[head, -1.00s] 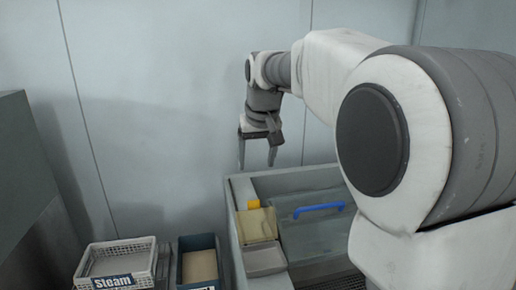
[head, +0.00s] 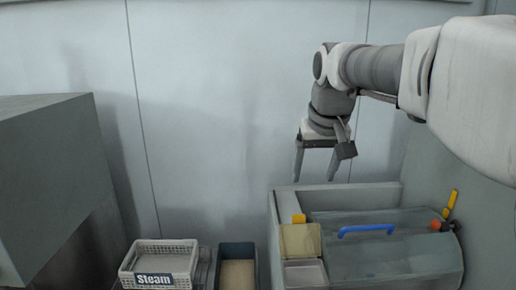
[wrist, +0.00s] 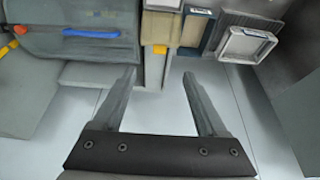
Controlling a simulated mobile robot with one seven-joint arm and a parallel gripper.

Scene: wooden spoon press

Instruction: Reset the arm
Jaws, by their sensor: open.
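My gripper (head: 317,160) hangs from my arm with its fingers pointing down, in front of the pale wall. It is above the back left part of the grey machine with the clear lid. In the wrist view my gripper (wrist: 157,75) shows two spread fingers with nothing between them. It is open and empty, and touches nothing that I can see.
The grey machine (head: 285,250) has a clear lid with a blue handle (head: 366,229). A white basket labelled Steam (head: 160,262) and a dark blue bin (head: 238,265) stand left of it. A grey block (head: 50,170) stands at the far left. Wall space (head: 220,110) beside my gripper is clear.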

